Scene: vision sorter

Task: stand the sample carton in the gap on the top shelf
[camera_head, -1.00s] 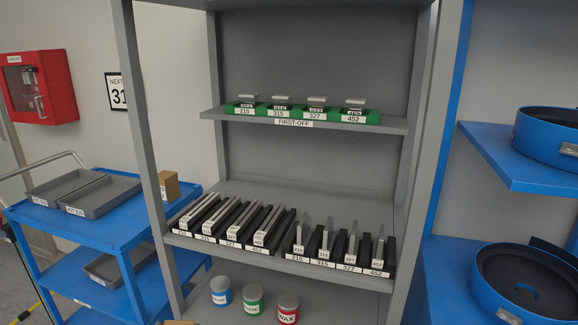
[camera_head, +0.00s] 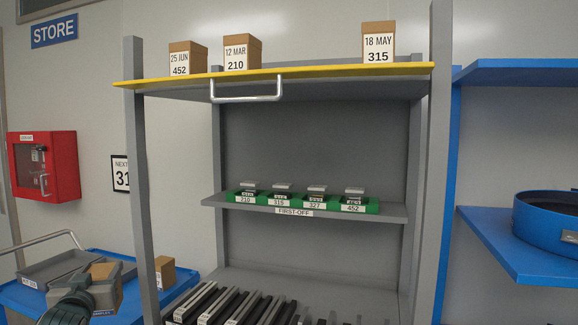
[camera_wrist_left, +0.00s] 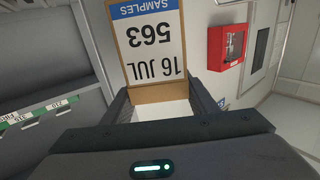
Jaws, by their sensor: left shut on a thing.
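The sample carton (camera_wrist_left: 150,45) is brown with a white label reading 16 JUL, 563 and SAMPLES, upside down in the left wrist view. My left gripper (camera_wrist_left: 160,105) is shut on it. In the head view the left gripper (camera_head: 92,285) is at the lower left, low in front of the blue cart, with the carton (camera_head: 103,270) partly hidden. The top shelf (camera_head: 280,73) has a yellow front edge. Cartons 452 (camera_head: 187,59) and 210 (camera_head: 242,53) stand at its left, and carton 315 (camera_head: 378,43) at its right. A wide gap lies between 210 and 315. My right gripper is not in view.
A metal handle (camera_head: 247,98) hangs under the yellow edge. The rack's left post (camera_head: 142,180) stands between the carton and the shelves. A lower shelf (camera_head: 390,212) holds green first-off holders. Another small brown carton (camera_head: 165,272) stands on the blue cart (camera_head: 180,290).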

